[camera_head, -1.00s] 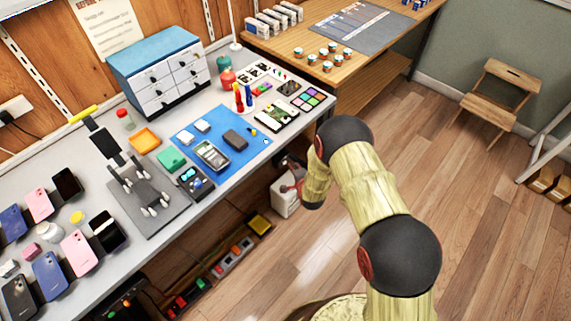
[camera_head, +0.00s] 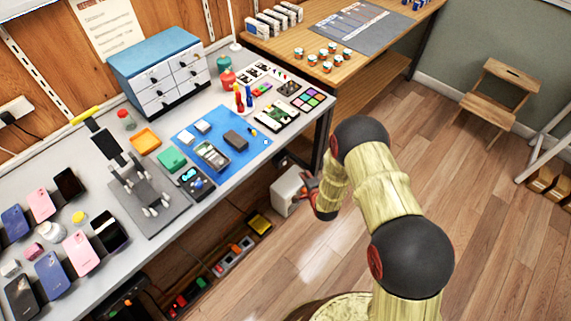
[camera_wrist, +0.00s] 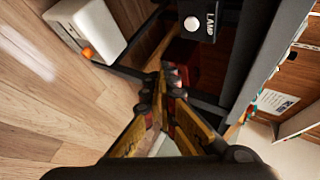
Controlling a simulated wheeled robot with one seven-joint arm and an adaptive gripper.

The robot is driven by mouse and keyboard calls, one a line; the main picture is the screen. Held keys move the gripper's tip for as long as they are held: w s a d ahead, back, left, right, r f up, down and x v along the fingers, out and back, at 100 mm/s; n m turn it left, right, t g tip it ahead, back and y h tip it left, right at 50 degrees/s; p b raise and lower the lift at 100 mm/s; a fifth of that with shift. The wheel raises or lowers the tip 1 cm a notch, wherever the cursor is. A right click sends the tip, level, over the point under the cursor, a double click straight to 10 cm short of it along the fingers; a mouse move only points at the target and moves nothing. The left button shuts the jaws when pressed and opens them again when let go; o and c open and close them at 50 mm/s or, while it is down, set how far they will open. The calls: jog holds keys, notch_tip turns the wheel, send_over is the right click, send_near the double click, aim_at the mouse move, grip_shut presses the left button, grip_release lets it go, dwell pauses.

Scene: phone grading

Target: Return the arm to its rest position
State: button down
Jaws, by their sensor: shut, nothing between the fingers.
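My arm (camera_head: 385,190) is bent over the floor to the right of the workbench in the head view. My gripper (camera_head: 308,186) hangs off the bench's front edge, lower than the bench top, with the wrist partly hiding it. In the wrist view my gripper (camera_wrist: 163,88) shows its two fingers brought together at the tips, with nothing held between them. Below and beyond the fingertips are the dark under-bench frame and the floor.
The workbench (camera_head: 232,180) carries phones, a blue mat (camera_head: 262,143) and a drawer cabinet (camera_head: 158,68). A white box-like object (camera_head: 287,190) stands under the bench near my gripper, also in the wrist view (camera_wrist: 88,28). A wooden step stool (camera_head: 497,100) stands far right. Open floor lies right.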

dwell(0.3)
jog(key=s+d+f+n+g+h, duration=0.1)
jog(key=s+d+f+n+g, duration=0.1)
jog(key=s+f+n+g, duration=0.4)
jog(key=s+d+r+n+g+h, duration=0.1)
jog(key=s+d, duration=0.1)
jog(key=s, duration=0.3)
jog(key=s+d+r+n+g+h, duration=0.1)
jog(key=s+d+r, duration=0.1)
jog(key=s, duration=0.2)
jog(key=s+d+r+n+t, duration=0.1)
jog(key=s+d+r, duration=0.2)
jog(key=r, duration=1.4)
jog(key=s+d+r+n+t, duration=0.1)
jog(key=s+d+r, duration=0.3)
jog(key=s+r, duration=0.7)
jog(key=s+d+r+n, duration=0.3)
jog(key=s+r, duration=0.4)
jog(key=r, duration=1.7)
jog(key=shift+s+d+t+h, duration=0.2)
jog(key=shift+t+h, duration=0.1)
jog(key=shift+t, duration=0.1)
